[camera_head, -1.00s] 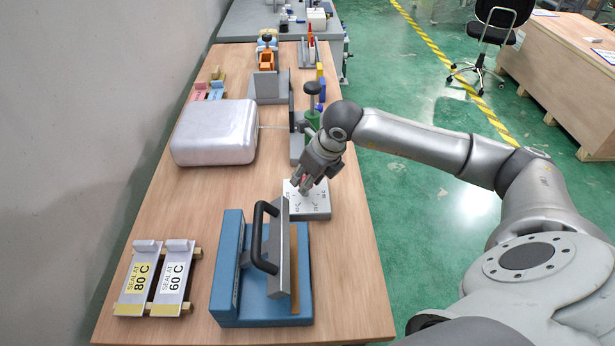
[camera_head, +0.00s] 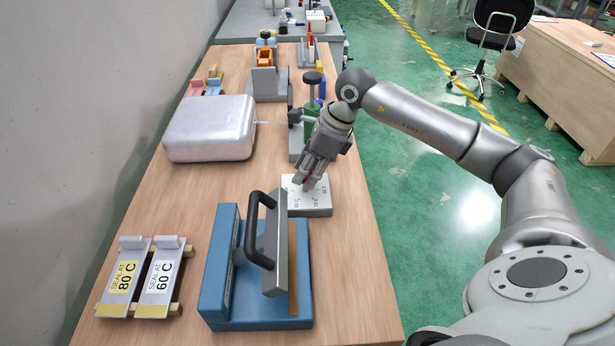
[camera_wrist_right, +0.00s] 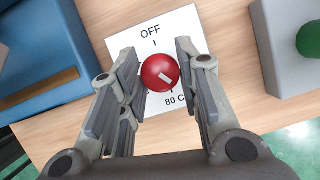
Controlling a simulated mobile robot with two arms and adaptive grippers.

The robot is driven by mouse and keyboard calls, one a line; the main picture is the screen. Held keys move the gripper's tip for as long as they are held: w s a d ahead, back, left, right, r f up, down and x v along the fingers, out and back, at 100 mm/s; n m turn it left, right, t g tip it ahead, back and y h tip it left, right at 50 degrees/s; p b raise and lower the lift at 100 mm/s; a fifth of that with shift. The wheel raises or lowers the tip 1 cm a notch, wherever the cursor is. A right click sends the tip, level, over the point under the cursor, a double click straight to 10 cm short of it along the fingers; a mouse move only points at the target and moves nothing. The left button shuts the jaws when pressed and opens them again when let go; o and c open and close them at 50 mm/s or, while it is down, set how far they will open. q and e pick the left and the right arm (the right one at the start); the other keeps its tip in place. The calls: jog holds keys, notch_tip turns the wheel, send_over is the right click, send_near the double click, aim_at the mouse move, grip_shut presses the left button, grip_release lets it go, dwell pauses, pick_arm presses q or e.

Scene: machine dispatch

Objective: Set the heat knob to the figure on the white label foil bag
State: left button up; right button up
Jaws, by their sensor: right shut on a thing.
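The red heat knob (camera_wrist_right: 160,73) sits on a white dial plate (camera_wrist_right: 120,45) in the right wrist view, with OFF above it and 80 C below right. Its short white line slants toward the lower right. My right gripper (camera_wrist_right: 156,66) is shut on the knob, one finger on each side; it also shows over the dial box (camera_head: 310,204) in the head view (camera_head: 310,180). The white label foil bag (camera_head: 160,279) lies at the front left and reads SEAL AT 60 C. Beside it, the yellow label foil bag (camera_head: 124,279) reads SEAL AT 80 C. Other dial figures are hidden or unreadable.
A blue sealer (camera_head: 222,265) with a raised black-handled bar stands in front of the dial box. A silver box (camera_head: 210,128) is at the left; a grey stand with a green part (camera_head: 311,128) is behind the dial. Bare table lies between bags and silver box.

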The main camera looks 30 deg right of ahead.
jog(key=shift+w+n+g+y+b, duration=0.15)
jog(key=shift+n+g+b, duration=0.25)
jog(key=shift+n, duration=0.7)
jog(key=shift+n+g+y+b, duration=0.25)
jog(key=shift+n+g+b, duration=0.15)
jog(key=shift+n, duration=0.7)
jog(key=shift+r, duration=0.1)
jog(key=o, duration=1)
jog(key=v, duration=1.2)
